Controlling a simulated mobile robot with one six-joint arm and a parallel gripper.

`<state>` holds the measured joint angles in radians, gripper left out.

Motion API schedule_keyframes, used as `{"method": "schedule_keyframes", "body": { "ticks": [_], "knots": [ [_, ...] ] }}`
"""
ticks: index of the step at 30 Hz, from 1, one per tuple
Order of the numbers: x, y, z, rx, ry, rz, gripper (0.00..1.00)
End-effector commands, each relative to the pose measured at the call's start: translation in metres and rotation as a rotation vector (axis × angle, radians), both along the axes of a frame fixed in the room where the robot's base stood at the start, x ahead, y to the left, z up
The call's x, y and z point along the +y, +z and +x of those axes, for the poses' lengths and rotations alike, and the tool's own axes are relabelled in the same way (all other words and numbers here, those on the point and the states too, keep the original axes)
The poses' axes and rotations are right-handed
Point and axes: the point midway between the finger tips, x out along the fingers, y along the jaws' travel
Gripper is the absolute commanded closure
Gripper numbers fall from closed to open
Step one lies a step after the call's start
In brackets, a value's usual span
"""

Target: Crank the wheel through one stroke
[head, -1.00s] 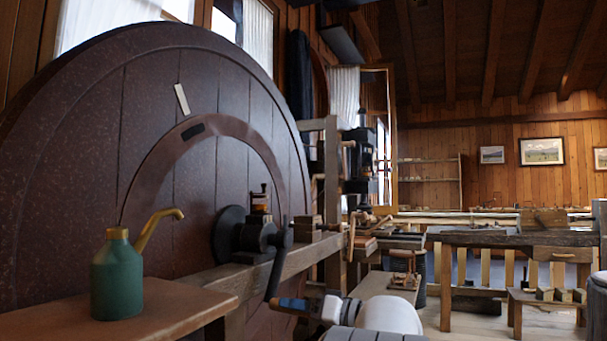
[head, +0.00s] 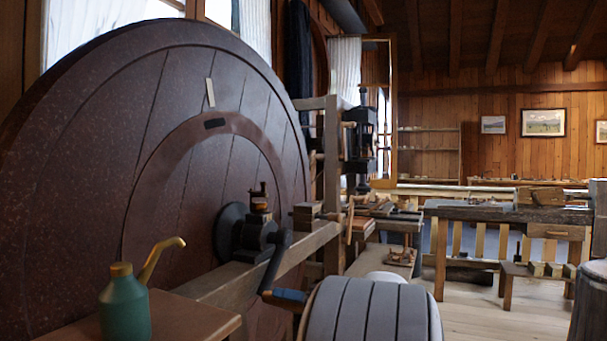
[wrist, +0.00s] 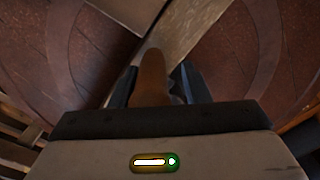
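The large dark red plank wheel (head: 90,140) stands at the left in the head view. A black crank arm (head: 274,262) hangs down and slightly left from the hub (head: 250,236). In the wrist view, the brown crank handle (wrist: 151,76) lies between the two dark fingers of my gripper (wrist: 160,78), which look closed on it.
A green oil can (head: 124,305) with a brass spout stands on a wooden shelf (head: 190,315) at lower left. A wooden beam (head: 235,282) runs beside the wheel at hub height. A workbench (head: 480,215) stands at right, with bare floor (head: 480,310) before it.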

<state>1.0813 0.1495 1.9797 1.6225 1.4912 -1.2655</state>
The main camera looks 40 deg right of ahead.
Motion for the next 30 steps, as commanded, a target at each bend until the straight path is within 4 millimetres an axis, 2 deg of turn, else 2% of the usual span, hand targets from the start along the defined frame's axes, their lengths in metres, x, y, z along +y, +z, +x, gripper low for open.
{"method": "schedule_keyframes", "body": {
  "ticks": [1,30],
  "knots": [
    [0.001,0.008,0.000,0.003,0.000,0.012,0.60],
    [0.020,0.038,-0.007,0.098,0.003,0.239,0.60]
  ]
}}
